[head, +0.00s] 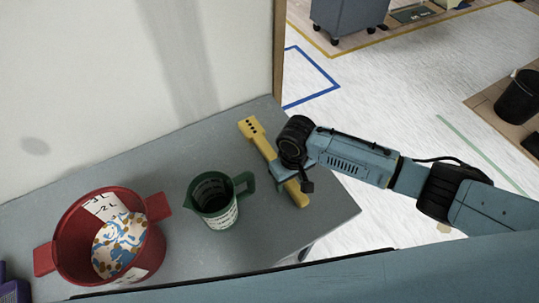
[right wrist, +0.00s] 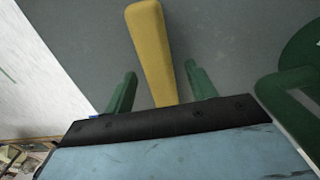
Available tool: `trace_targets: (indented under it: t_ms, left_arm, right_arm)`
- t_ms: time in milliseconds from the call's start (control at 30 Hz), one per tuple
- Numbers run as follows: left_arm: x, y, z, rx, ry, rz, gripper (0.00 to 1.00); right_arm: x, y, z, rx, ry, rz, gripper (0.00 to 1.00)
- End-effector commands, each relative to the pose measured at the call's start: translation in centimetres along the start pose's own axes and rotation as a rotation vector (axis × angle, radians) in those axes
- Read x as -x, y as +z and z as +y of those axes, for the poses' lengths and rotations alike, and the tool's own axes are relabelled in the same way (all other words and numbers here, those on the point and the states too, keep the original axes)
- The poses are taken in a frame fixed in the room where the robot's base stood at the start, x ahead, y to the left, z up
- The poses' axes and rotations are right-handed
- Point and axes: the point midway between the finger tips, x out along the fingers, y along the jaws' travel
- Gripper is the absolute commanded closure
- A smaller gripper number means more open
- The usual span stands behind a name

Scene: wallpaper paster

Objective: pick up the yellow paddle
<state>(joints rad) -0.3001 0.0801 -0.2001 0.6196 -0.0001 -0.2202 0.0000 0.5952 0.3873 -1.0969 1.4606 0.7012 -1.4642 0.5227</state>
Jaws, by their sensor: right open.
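The yellow paddle (head: 253,134) lies on the grey table near its right end, with a row of dark holes at its far end. My right gripper (head: 290,180) is over the middle of the paddle and hides part of it. In the right wrist view, the gripper's two green fingers (right wrist: 158,88) are open, one on each side of the yellow paddle (right wrist: 150,45), with gaps to it. I cannot tell whether the fingers reach down to table height. My left gripper is not in view.
A green measuring jug (head: 216,214) stands left of the paddle, its handle towards it. A red pot (head: 75,250) with a patterned item inside is further left. The grey table (head: 310,222) ends just right of the paddle. A wall runs behind.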

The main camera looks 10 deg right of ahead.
Motion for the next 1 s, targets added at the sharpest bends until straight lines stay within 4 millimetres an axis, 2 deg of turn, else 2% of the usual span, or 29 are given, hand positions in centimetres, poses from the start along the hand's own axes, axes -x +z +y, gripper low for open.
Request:
trace_targets:
  t_ms: [267,633,867,1000]
  left_arm:
    - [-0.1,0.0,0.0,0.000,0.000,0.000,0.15]
    - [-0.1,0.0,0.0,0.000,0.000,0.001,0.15]
    - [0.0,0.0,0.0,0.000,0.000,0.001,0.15]
    - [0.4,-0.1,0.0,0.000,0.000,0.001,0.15]
  right_arm:
    - [-0.5,0.0,0.0,0.000,0.000,0.000,0.44]
    - [-0.4,0.0,0.0,0.000,0.000,0.000,0.91]
    - [-0.3,-0.1,0.0,0.000,0.000,0.002,0.92]
    - [1.1,-0.1,0.0,0.001,-0.001,0.004,0.92]
